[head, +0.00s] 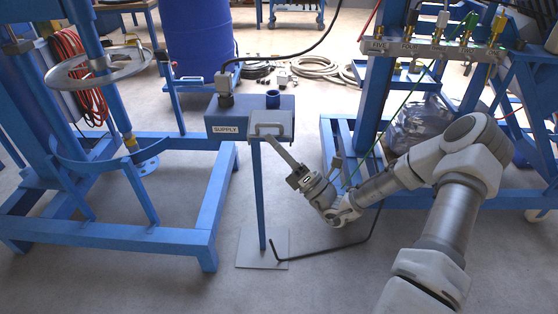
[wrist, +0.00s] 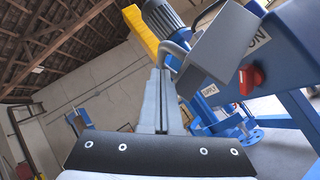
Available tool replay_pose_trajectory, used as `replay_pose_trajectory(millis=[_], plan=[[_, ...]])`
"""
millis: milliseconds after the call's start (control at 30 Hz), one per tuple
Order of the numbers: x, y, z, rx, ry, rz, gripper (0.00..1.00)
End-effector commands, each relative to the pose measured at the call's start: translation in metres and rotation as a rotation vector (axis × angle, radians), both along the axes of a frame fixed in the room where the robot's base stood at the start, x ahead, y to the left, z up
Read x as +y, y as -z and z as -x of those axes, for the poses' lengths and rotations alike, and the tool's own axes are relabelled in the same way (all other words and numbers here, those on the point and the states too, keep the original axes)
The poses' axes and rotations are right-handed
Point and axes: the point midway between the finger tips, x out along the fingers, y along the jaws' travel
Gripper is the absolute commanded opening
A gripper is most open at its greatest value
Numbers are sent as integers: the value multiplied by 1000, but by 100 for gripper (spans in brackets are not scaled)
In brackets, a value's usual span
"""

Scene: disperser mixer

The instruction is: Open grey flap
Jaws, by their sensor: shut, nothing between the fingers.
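The grey flap (head: 284,119) is on the right front of the blue-grey supply box (head: 226,113), which stands on a thin blue post. It looks closed, with a small loop handle (head: 264,125) on its face. My gripper (head: 270,138) reaches up from the lower right, its fingertips at or just below the handle; I cannot tell whether they touch. In the wrist view the shut, empty fingers (wrist: 161,82) point up at the handle (wrist: 176,48), with the grey flap (wrist: 222,42) at their upper right.
A blue frame (head: 120,238) stands at the left, and another with a valve manifold (head: 430,49) at the right. A black bent rod (head: 325,247) is low near the post's base plate (head: 262,250). A blue drum (head: 200,45) and coiled hoses (head: 322,67) are behind. Open floor lies in front.

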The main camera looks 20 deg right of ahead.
Motion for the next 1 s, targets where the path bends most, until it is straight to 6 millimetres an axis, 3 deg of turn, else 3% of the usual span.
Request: replay_pose_trajectory(millis=[567, 1000], plan=[[-2, -9, -5, 7, 0, -2, 0], [-2, -28, -7, 121, -1, -39, 0]])
